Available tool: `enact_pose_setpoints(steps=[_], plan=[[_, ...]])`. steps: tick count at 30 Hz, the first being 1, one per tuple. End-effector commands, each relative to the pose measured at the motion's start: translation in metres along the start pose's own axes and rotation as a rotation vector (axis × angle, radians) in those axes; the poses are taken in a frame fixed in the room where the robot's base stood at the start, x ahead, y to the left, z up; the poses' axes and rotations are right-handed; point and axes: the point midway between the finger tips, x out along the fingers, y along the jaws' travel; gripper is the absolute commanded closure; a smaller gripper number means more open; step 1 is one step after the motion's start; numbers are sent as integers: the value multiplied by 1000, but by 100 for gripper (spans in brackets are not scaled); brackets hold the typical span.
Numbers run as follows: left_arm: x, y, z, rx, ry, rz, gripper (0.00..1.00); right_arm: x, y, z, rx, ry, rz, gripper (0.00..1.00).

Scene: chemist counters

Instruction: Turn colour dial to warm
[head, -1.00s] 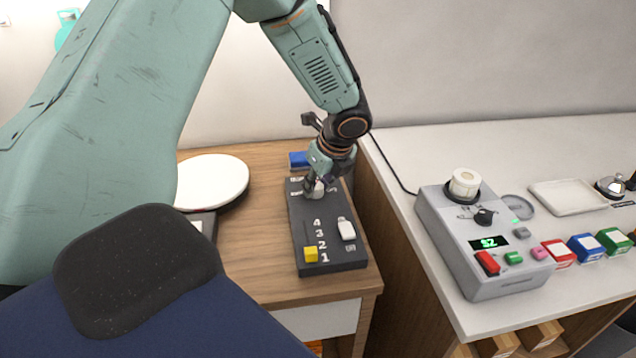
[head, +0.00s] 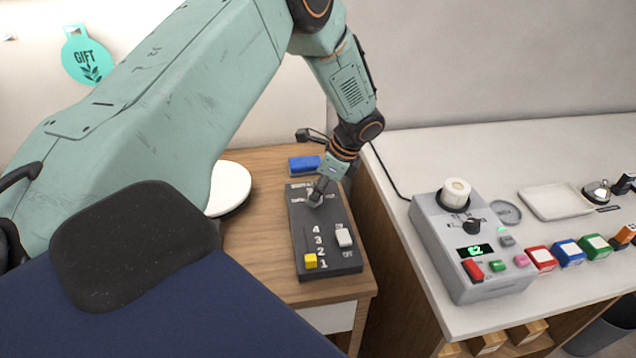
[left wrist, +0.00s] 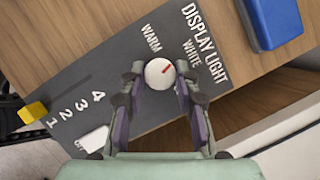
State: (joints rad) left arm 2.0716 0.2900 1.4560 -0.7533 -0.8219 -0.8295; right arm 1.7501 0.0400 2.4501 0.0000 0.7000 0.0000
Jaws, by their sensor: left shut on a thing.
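The colour dial (left wrist: 160,73) is a round white knob with a red mark on the dark DISPLAY LIGHT panel (left wrist: 122,67). In the left wrist view the mark points up and right, between the WARM and WHITE labels and nearer the WHITE side. My left gripper (left wrist: 160,84) has a finger on either side of the dial and is shut on it. In the head view my left gripper (head: 317,198) reaches down to the far part of the panel (head: 309,232) and mostly hides the dial. My right gripper is not in view.
The panel also carries a yellow slider (head: 310,261) near 1 and a white switch (head: 343,236). A blue block (head: 304,163) lies just behind it. A white round plate (head: 230,187) is at left. A grey device (head: 462,255) stands on the right counter.

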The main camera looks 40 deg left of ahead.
Motion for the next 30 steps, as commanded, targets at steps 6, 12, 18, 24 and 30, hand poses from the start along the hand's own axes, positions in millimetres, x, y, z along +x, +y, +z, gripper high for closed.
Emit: enact_pose_setpoints(steps=[6, 12, 18, 24, 30], plan=[[-2, -3, 2, -193, -2, 76, 100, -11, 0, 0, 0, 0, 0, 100], [-1, -4, 2, -360, -3, 146, 100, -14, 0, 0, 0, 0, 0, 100], [0, -5, 2, -505, -2, 206, 100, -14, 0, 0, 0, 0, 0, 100], [0, -6, 3, -608, -2, 248, 100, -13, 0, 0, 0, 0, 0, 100], [0, -6, 3, -669, -2, 273, 100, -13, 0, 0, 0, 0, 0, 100]])
